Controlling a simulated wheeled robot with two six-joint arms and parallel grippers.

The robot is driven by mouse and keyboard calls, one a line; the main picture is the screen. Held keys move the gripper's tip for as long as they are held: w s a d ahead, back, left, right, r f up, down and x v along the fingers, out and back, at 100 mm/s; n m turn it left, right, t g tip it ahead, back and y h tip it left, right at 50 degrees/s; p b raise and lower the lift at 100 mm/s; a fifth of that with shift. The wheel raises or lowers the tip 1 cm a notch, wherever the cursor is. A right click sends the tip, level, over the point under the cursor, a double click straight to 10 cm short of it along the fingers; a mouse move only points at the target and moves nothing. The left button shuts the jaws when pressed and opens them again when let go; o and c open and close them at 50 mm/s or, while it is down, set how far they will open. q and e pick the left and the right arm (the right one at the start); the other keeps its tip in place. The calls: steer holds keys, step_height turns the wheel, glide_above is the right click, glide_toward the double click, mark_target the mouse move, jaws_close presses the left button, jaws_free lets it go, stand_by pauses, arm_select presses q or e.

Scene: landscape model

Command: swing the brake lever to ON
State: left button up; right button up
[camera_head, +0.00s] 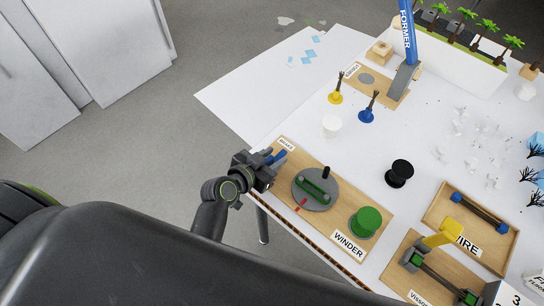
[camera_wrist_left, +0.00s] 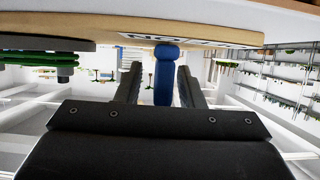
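The blue brake lever (camera_head: 279,156) is at the far left corner of the wooden winder board (camera_head: 322,238), beside a small white label (camera_head: 286,144). My left gripper (camera_head: 270,158) is at the lever, over the board's left edge. In the left wrist view the blue lever (camera_wrist_left: 164,77) stands between the two dark fingers (camera_wrist_left: 160,86). The fingers are apart, with a gap visible on the lever's left side; contact on the right side is unclear. Dark lettering on the board edge behind it is partly hidden by the lever. My right gripper is not in view.
On the winder board are a grey disc with a green crank (camera_head: 316,187) and a green spool (camera_head: 366,221). A black spool (camera_head: 399,173) and a white one (camera_head: 331,126) stand on the white table. A wire tray (camera_head: 433,217) is at the right.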

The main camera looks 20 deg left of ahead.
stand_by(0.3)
arm_select(q)
steer(key=b+v, duration=0.2)
steer(key=v, duration=1.5)
steer(key=shift+s, duration=0.2)
steer(key=shift+a+f, duration=0.15)
steer(key=shift+a, duration=0.05)
steer(key=s+a+f+n+g+y, duration=0.2)
steer(key=a+f+g, duration=0.1)
steer(key=f, duration=1.1)
steer(key=s+a+f+n+g+y, duration=0.2)
steer(key=a+f, duration=0.1)
steer(key=f, duration=1.2)
steer(key=s+a+f+g+y, duration=0.1)
steer(key=s+a+f+g, duration=0.1)
steer(key=s+f, duration=0.7)
steer(key=s+a+f+n+g+y, duration=0.1)
steer(key=s+f+g, duration=0.3)
steer(key=s+f, duration=0.6)
steer(key=shift+s+a, duration=0.45)
steer(key=shift+a, duration=0.25)
